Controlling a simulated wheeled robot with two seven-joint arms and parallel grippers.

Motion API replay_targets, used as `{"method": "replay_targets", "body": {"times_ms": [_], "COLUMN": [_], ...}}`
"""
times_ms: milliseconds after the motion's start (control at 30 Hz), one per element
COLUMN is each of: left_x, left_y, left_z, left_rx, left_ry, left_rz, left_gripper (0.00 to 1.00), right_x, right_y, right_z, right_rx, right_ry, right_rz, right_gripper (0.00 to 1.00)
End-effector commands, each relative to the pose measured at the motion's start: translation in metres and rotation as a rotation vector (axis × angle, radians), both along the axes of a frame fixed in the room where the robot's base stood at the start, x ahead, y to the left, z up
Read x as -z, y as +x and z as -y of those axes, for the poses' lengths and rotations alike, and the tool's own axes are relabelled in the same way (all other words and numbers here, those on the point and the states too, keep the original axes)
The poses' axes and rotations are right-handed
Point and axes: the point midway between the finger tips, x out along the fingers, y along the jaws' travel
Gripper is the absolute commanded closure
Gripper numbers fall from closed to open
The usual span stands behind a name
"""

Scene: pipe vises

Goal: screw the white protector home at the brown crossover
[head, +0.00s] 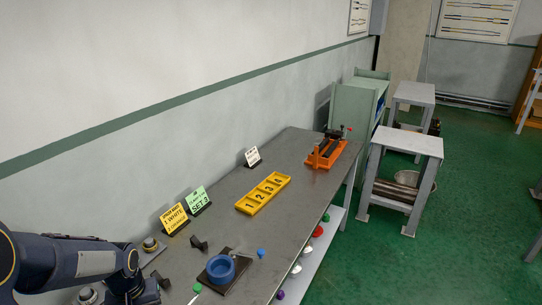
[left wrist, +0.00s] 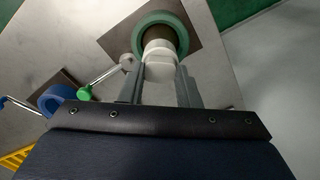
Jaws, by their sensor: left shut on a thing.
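In the left wrist view my left gripper (left wrist: 160,72) is shut on the white protector (left wrist: 158,53), with a finger on each side of it. The protector's far end is at the mouth of a teal ring vise (left wrist: 142,34). Inside the ring shows a dark brown round end, seemingly the brown crossover (left wrist: 169,32). The protector overlaps it in this view, and I cannot tell how far it is threaded. In the head view only my left arm shows at the lower left; its gripper is out of frame. My right gripper is in neither view.
Signs (head: 174,217), a yellow numbered tray (head: 250,207) and an orange-based device (head: 320,160) stand farther along. Coloured caps (head: 318,231) lie on the lower shelf.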

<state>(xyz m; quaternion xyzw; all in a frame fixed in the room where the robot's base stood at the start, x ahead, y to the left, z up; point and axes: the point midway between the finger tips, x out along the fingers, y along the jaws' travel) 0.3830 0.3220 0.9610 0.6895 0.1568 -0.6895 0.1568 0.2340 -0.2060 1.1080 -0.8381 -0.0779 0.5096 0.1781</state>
Motion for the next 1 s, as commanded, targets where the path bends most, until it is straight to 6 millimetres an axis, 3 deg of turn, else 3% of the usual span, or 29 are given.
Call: {"method": "replay_targets", "body": {"times_ms": [433,467,633,1000], "left_x": [-0.0002,-0.0002,-0.0002,-0.0076], "left_y": [0.0000,0.0000,0.0000,0.0011], "left_z": [0.0001,0.0001,0.0001,0.0000], "left_rx": [0.029,0.029,0.028,0.027], "left_ry": [0.000,0.000,0.000,0.000], "left_rz": [0.000,0.000,0.000,0.004], "left_gripper": [1.00,0.68,0.46,0.45], "right_x": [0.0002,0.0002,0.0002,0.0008], "right_y": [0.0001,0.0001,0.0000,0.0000], "right_z": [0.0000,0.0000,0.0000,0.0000], "right_rx": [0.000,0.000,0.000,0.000], "right_ry": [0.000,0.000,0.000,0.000], "right_rz": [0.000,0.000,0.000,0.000], "right_gripper": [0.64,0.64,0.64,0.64]}}
